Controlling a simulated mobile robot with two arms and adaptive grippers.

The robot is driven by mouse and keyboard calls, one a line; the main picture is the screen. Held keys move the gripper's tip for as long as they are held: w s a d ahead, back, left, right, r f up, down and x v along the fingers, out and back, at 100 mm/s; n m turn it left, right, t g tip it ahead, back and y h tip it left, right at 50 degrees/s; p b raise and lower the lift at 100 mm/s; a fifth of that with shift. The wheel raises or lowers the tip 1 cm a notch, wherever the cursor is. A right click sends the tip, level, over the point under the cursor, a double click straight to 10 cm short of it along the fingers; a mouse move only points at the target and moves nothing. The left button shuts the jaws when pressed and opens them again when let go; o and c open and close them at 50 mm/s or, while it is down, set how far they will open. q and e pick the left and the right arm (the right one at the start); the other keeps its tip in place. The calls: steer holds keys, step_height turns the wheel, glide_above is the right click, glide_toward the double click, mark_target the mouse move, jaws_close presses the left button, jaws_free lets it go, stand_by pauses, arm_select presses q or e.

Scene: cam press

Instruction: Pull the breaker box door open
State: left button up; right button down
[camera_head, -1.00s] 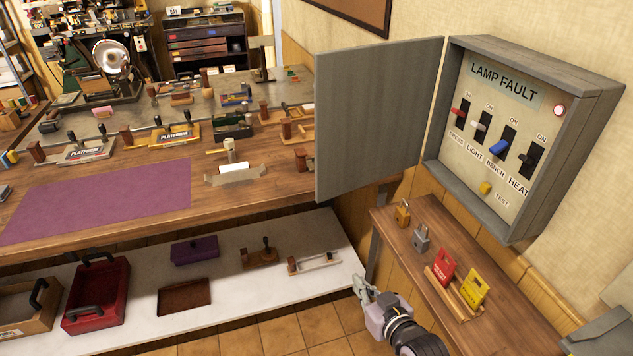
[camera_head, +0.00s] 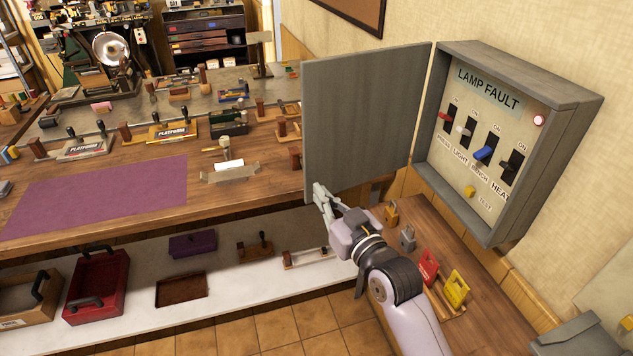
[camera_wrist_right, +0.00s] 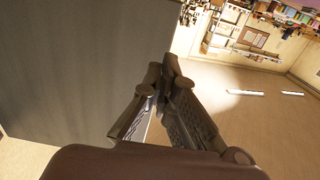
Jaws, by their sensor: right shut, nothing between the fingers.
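The grey breaker box (camera_head: 570,145) hangs on the wall at the right, with its switch panel exposed. Its grey door (camera_head: 362,112) stands swung wide open to the left of the box. My right gripper (camera_head: 318,188) is shut and empty at the lower left corner of the door, on its free edge side. In the right wrist view the door (camera_wrist_right: 75,70) fills the left, and the closed fingers (camera_wrist_right: 168,62) overlap its edge. I cannot tell whether they touch it. My left gripper is not in view.
Below the box, a wooden shelf (camera_head: 500,318) holds padlocks (camera_head: 407,238), a red tag (camera_head: 428,267) and a yellow tag (camera_head: 457,289). A workbench (camera_head: 215,205) with a purple mat (camera_head: 95,196) and several tools fills the left. Tiled floor (camera_head: 275,328) is free in front.

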mark_target(310, 181)
steer(key=shift+p+x, duration=0.4)
steer(key=shift+x, duration=1.2)
steer(key=b+x, duration=0.2)
steer(key=x, duration=0.6)
steer(key=shift+f, duration=0.1)
